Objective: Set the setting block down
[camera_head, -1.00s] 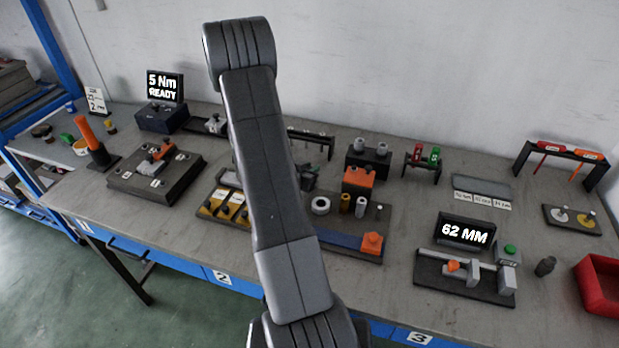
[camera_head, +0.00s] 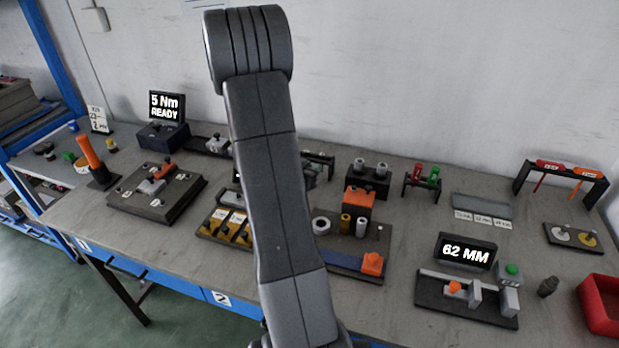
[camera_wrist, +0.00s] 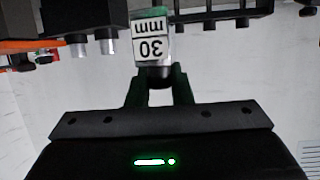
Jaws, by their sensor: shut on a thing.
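The setting block (camera_wrist: 151,48) is a small pale block with a white label reading "30 mm", upside down in the wrist view. My gripper (camera_wrist: 158,84) is shut on it, with one dark green finger on each side of its lower end. The block's upper end in the picture lies at a dark rack or holder (camera_wrist: 228,15); I cannot tell whether they touch. In the head view my arm hides the block, and I cannot make out my gripper there.
Two silver cylinders (camera_wrist: 107,42) stand close left of the block in the wrist view. In the head view, an orange-topped block (camera_head: 359,200), a "62 MM" display (camera_head: 466,252), a measuring fixture (camera_head: 462,297) and a red bin (camera_head: 600,308) crowd the bench's right side.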

